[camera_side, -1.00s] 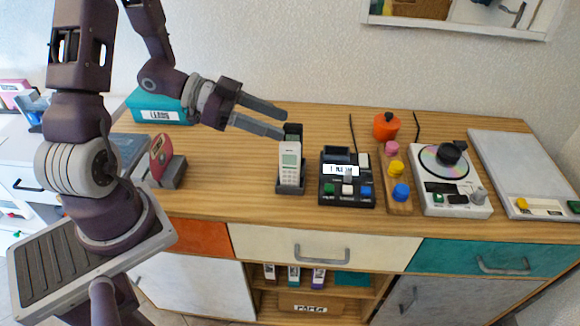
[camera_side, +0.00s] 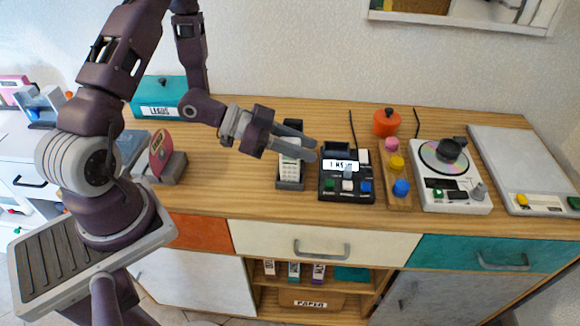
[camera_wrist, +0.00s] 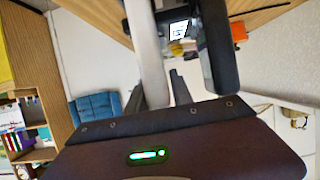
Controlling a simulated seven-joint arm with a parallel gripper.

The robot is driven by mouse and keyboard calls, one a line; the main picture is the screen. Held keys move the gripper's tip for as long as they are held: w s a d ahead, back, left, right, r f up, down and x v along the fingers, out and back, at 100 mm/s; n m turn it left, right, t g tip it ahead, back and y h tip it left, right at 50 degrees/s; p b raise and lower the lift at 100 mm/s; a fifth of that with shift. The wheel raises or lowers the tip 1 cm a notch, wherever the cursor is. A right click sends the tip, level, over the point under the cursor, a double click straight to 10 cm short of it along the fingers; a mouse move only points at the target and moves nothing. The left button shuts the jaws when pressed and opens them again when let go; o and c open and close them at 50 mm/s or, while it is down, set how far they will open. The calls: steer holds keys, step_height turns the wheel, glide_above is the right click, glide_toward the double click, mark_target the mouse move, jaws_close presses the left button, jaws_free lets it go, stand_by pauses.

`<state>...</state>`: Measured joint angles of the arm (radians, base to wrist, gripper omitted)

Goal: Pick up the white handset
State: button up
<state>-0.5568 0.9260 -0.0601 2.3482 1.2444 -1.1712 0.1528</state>
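The white handset (camera_side: 291,170) stands upright in its dark cradle (camera_side: 290,185) on the wooden top in the side view. My gripper (camera_side: 312,149) is at the handset's upper part, with one finger across its front and the other farther back. The near finger hides the handset's screen. The fingers look apart; whether either touches the handset is unclear.
A black button box (camera_side: 347,190) stands close to the right of the cradle. Beyond it are a peg board with coloured knobs (camera_side: 398,190) and a white disc player (camera_side: 450,175). A red disc on a stand (camera_side: 160,155) and a teal box (camera_side: 165,95) are to the left.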

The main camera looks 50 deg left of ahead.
jaws_close()
stand_by(1.1)
